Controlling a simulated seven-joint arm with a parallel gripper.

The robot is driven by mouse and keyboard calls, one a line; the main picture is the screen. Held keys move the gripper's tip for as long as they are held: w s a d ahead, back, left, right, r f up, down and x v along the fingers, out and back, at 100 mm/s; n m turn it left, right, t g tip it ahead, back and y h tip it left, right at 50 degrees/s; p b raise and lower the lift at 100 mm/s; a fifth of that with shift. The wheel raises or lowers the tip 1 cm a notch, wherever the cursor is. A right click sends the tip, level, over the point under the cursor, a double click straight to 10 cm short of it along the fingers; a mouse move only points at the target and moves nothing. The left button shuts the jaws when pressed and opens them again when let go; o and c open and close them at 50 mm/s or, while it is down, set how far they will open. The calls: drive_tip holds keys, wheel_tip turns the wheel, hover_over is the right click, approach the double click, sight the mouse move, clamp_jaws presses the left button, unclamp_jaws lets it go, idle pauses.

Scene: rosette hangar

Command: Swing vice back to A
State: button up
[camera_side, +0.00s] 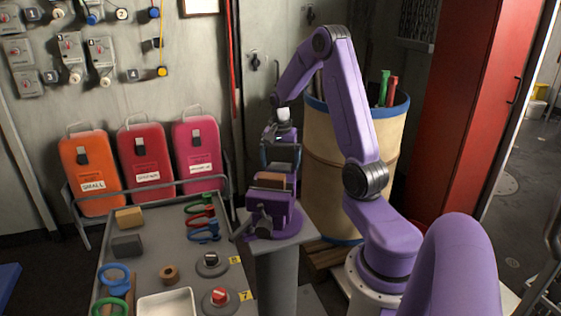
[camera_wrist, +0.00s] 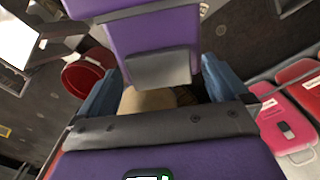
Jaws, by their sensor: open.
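The purple vice (camera_side: 268,210) sits on a round purple base on top of a grey pedestal (camera_side: 277,272), right of the trolley. A brown block-like piece (camera_side: 271,180) shows at its upper jaws. My gripper (camera_side: 281,158) hangs just above and behind the vice, pointing down. Whether it touches the vice I cannot tell. In the wrist view my gripper (camera_wrist: 158,92) shows blue fingers spread wide on both sides, with purple and grey parts between them and a tan surface partly hidden beneath. No mark A is readable.
A railed grey trolley (camera_side: 190,265) holds coloured clamps, blocks, a white tray (camera_side: 168,303) and numbered knobs. Orange, red and pink cases (camera_side: 140,160) stand behind it. A large tan drum (camera_side: 335,180) stands close behind the vice. A red cabinet (camera_side: 480,110) is at the right.

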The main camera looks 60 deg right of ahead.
sight(268, 170)
drive_tip(key=c, duration=1.5)
drive_tip(key=shift+w, duration=0.15)
drive_tip(key=shift+w+a+n, duration=0.3)
drive_tip(key=shift+w+n, duration=0.4)
drive_tip(key=shift+n, duration=0.6)
drive_tip(key=shift+w+a+n, duration=0.3)
drive_tip(key=shift+w+n, duration=0.15)
drive_tip(key=shift+n, duration=0.35)
drive_tip(key=shift+w+a+n, duration=0.3)
drive_tip(key=shift+w+n, duration=0.15)
drive_tip(key=shift+n, duration=0.35)
drive_tip(key=o, duration=1.5)
drive_tip(key=shift+a, duration=0.1)
